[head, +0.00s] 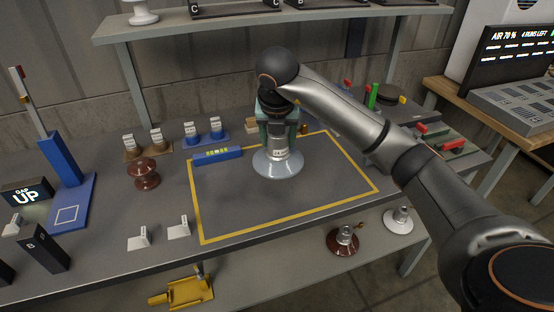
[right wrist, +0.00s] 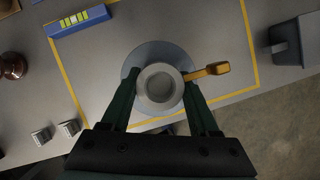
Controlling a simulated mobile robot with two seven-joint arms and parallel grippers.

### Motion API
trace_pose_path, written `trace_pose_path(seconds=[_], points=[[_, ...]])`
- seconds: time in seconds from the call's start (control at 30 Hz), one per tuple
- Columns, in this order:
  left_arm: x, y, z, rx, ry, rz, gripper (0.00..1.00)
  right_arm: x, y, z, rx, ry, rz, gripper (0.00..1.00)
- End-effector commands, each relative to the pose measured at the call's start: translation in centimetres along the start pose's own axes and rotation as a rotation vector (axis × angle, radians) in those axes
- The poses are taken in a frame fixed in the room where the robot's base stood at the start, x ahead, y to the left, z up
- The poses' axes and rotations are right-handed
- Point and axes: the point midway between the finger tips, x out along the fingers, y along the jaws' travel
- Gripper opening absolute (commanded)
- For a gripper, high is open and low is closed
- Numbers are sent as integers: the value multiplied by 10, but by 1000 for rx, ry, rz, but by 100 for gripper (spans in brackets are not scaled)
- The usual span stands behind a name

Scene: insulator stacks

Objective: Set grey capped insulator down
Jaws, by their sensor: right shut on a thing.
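The grey capped insulator (head: 279,164) has a wide pale disc and a metal cap. It stands upright inside the yellow outline (head: 235,235) on the table, near its back edge, or very slightly above the surface; I cannot tell which. My right gripper (head: 277,125) comes from above and is shut on its cap. In the right wrist view the two fingers (right wrist: 160,100) close on either side of the round cap, with the grey disc (right wrist: 146,57) showing beyond. My left gripper is in neither view.
A blue level (head: 217,155) lies at the outline's back left. A brown insulator (head: 143,173) stands left of it. White tags (head: 140,238) stand at the front. A lower shelf holds a yellow tool (head: 183,291) and other insulators (head: 343,240). The outlined area's front is clear.

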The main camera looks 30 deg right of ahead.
Motion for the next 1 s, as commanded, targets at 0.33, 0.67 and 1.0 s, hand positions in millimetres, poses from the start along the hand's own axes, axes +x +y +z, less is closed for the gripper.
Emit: trace_pose_path(seconds=[0.33, 0.67, 1.0], points=[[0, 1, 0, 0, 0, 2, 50, 56, 4, 18, -1, -2, 4, 0], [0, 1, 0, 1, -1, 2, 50, 82, 4, 15, -3, 0, 3, 0], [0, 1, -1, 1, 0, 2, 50, 95, 4, 10, -2, -5, 5, 0]])
